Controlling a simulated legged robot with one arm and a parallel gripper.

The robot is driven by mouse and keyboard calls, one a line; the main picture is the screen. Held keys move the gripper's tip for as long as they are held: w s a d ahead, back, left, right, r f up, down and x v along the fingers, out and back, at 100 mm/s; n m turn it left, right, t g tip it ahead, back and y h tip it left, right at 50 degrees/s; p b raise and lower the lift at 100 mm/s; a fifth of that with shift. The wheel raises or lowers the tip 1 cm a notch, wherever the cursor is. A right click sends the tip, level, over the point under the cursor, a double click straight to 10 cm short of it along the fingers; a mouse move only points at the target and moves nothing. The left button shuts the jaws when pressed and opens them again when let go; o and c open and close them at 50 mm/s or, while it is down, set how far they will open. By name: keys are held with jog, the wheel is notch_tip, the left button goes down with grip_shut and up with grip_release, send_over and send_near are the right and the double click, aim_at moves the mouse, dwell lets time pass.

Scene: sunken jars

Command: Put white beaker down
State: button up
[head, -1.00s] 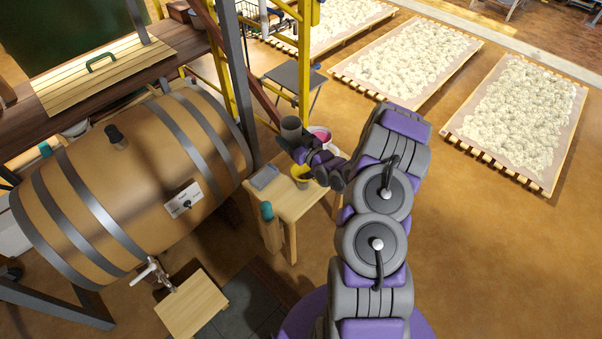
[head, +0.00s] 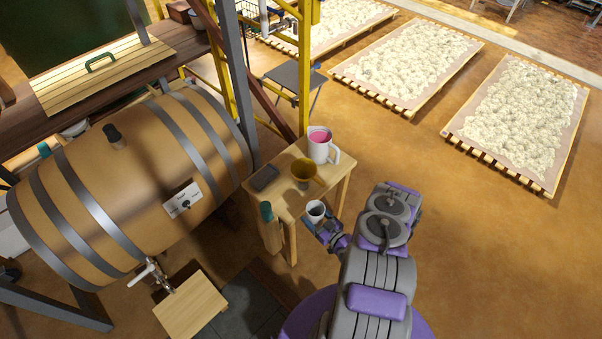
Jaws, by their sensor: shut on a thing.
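A small pale white-grey beaker (head: 315,214) with a dark inside is upright in my gripper (head: 318,224). The jaws are shut on it from the near side. The beaker appears at the right front edge of the small wooden table (head: 285,207). I cannot tell whether it is above the tabletop or just beside it. My arm reaches in from the lower right.
On the table stand a white jug (head: 325,155) with pink contents, a yellow funnel-like vessel (head: 303,172) and a dark flat tray (head: 264,178). A teal-topped bottle (head: 267,213) is at its front left. A large barrel (head: 135,180) lies left; open floor lies right.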

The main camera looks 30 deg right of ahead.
jog(key=shift+s+a+f, duration=0.2)
jog(key=shift+s+f, duration=0.2)
jog(key=shift+w+a+f, duration=0.1)
jog(key=shift+a, duration=0.05)
jog(key=b, duration=0.6)
send_over(287, 199)
jog(key=shift+w+a, duration=0.1)
jog(key=shift+a, duration=0.05)
notch_tip(287, 199, down, 4)
jog(key=shift+r+b, duration=0.2)
jog(key=shift+b, duration=0.45)
jog(key=shift+r, duration=0.1)
jog(key=o, duration=1.1)
jog(key=shift+c, duration=0.2)
